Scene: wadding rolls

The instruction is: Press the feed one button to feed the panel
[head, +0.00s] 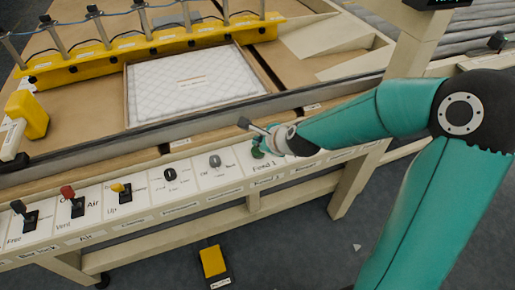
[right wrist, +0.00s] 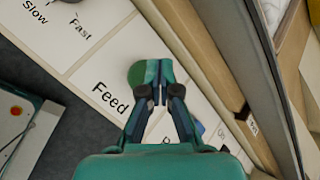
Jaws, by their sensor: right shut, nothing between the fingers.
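The green feed one button (head: 257,152) sits on the white control strip above the label "Feed 1". In the right wrist view the green button (right wrist: 137,74) shows its left part, with my fingertips over its right side. My right gripper (head: 263,146) is shut and empty, its tips at the button. In the right wrist view the gripper (right wrist: 156,92) points at the button; I cannot tell whether it is pressed. The white quilted panel (head: 190,82) lies in a wooden frame on the table. My left gripper is not in view.
A yellow clamp bar (head: 150,45) stands behind the panel. A yellow foot pedal (head: 213,262) is on the floor.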

